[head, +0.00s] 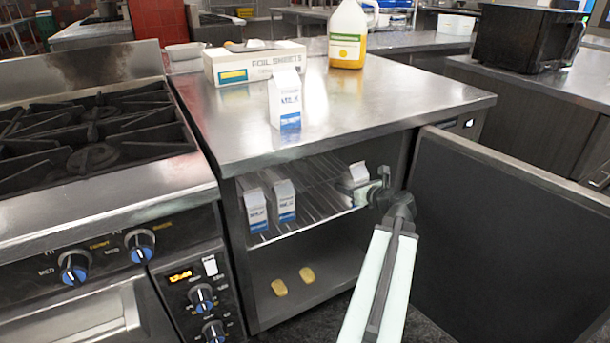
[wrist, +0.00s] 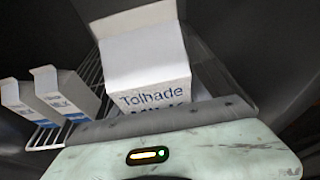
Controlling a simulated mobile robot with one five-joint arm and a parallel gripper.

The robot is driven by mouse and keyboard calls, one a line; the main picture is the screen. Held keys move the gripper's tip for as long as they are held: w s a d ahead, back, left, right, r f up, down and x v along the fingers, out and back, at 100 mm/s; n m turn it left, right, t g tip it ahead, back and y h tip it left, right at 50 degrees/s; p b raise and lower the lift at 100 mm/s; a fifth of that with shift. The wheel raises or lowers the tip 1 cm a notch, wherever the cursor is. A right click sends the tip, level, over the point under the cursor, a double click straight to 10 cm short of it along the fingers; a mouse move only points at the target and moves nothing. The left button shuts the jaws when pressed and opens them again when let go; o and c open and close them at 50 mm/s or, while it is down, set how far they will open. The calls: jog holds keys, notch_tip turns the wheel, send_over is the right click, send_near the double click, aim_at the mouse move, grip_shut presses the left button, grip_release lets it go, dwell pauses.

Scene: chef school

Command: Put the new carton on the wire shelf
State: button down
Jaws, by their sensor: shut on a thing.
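My gripper (head: 364,191) reaches into the open cabinet under the counter and is shut on a white and blue milk carton (head: 357,173). The held carton also shows large in the wrist view (wrist: 152,75), over the wire shelf (wrist: 97,78). It is at the right part of the wire shelf (head: 302,214), and I cannot tell whether it touches the wires. Its lower part is hidden. Two similar cartons stand side by side on the shelf's left part, the left one (head: 256,210) and the right one (head: 284,203). Another milk carton (head: 285,101) stands on the countertop.
The cabinet door (head: 500,235) stands open to the right of my arm. Two yellowish items (head: 307,275) lie on the cabinet floor. A foil box (head: 250,68) and a jug (head: 347,35) stand on the counter (head: 370,95). Shelf room shows between the cartons.

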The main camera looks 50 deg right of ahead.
jog(key=w+d, duration=0.2)
jog(key=d, duration=0.2)
jog(key=w+d+f, duration=0.1)
jog(key=w+d, duration=0.1)
jog(key=d, duration=0.2)
jog(key=w+d+b, duration=0.1)
jog(key=w+d, duration=0.2)
jog(key=d, duration=0.1)
jog(key=shift+d+f, duration=0.2)
jog(key=shift+d, duration=0.15)
notch_tip(320, 180, down, 4)
jog(key=b, duration=0.4)
jog(key=shift+s, duration=0.1)
jog(key=shift+r, duration=0.25)
jog(key=shift+f, duration=0.2)
jog(key=c, duration=0.5)
grip_release()
jog(key=shift+r, duration=0.1)
